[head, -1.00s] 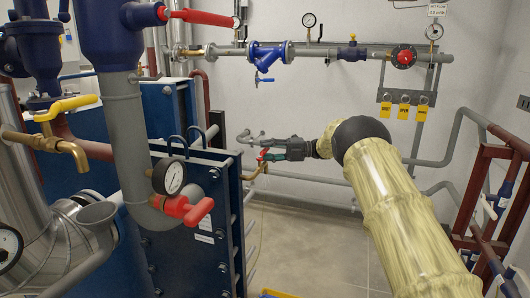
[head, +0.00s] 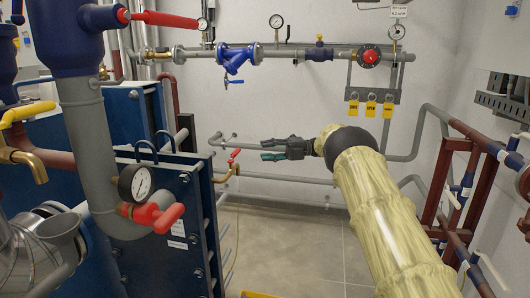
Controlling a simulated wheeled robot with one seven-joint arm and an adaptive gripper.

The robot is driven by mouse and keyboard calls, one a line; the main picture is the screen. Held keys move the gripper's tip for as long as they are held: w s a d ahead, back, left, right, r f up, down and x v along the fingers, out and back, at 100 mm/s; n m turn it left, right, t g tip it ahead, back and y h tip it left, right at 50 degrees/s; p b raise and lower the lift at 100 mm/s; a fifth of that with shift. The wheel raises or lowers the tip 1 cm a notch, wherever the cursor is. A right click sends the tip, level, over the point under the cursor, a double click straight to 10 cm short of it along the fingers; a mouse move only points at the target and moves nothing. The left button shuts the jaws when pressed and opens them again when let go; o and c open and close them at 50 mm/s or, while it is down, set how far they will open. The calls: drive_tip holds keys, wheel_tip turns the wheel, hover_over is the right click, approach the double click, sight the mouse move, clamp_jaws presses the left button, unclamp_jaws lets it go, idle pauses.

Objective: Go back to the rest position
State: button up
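My gripper (head: 263,149) is in the middle of the head view, at the end of my yellow-sleeved arm, pointing left. Its two dark fingers look parted, with nothing visible between them. A small brass valve with a red handle (head: 235,155) is just left of the fingertips, on the pipe beside the blue plate exchanger (head: 165,228). A visible gap separates the fingertips from the handle. The handle points up and to the right.
A gauge (head: 135,182) and a red-handled valve (head: 155,217) stand in the left foreground. Pipes with a blue strainer (head: 236,60) run along the back wall. A dark red frame (head: 463,185) stands at right. The floor (head: 285,245) below my gripper looks clear.

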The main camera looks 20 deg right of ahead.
drive_tip(key=shift+f, duration=0.1)
